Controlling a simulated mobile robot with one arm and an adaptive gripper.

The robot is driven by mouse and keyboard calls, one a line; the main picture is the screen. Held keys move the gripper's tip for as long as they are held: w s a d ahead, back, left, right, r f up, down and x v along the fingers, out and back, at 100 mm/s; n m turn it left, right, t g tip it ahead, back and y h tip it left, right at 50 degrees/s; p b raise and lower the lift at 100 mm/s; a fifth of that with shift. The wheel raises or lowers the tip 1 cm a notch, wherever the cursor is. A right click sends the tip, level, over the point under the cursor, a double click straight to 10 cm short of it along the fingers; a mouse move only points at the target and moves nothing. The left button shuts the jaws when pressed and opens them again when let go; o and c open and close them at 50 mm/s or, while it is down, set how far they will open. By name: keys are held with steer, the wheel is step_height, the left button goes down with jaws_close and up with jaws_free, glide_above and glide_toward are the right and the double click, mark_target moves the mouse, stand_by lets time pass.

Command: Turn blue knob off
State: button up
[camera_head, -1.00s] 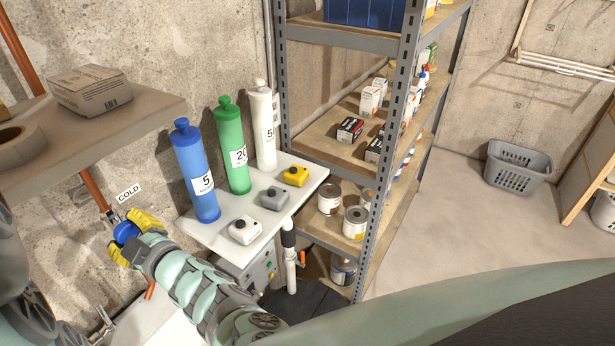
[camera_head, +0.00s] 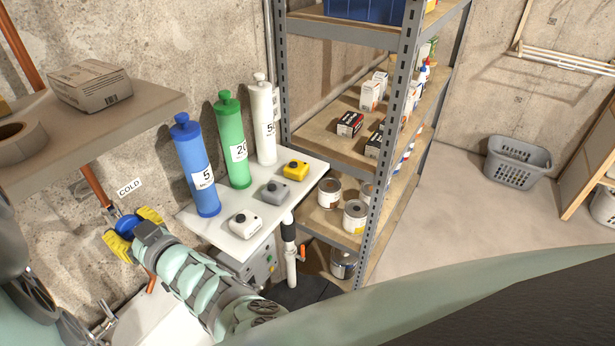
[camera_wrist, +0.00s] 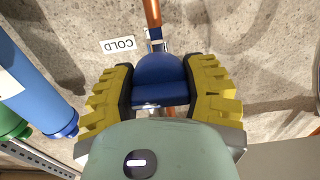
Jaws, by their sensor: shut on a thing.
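The blue knob (camera_head: 127,227) sits on a copper pipe against the concrete wall, below a white COLD label (camera_head: 130,186). My gripper (camera_head: 134,232) is around it in the head view, with a yellow finger on each side. In the wrist view, the blue knob (camera_wrist: 160,80) lies between the two yellow fingers of my gripper (camera_wrist: 161,92), which are closed on its sides. Part of the knob is hidden by the gripper body. The COLD label (camera_wrist: 118,44) appears upside down beside the pipe (camera_wrist: 152,12).
Blue (camera_head: 196,165), green (camera_head: 233,140) and white (camera_head: 262,118) cylinders stand on a white shelf (camera_head: 228,232) right of the knob. A wooden shelf (camera_head: 150,110) with a cardboard box (camera_head: 90,86) juts out above. A metal rack (camera_head: 385,140) stands farther right.

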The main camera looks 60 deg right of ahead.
stand_by(0.3)
steer(key=o, duration=1.2)
steer(key=shift+r, duration=0.1)
steer(key=shift+d+r, duration=0.1)
steer(key=shift+r, duration=4.8)
steer(key=shift+s, duration=0.1)
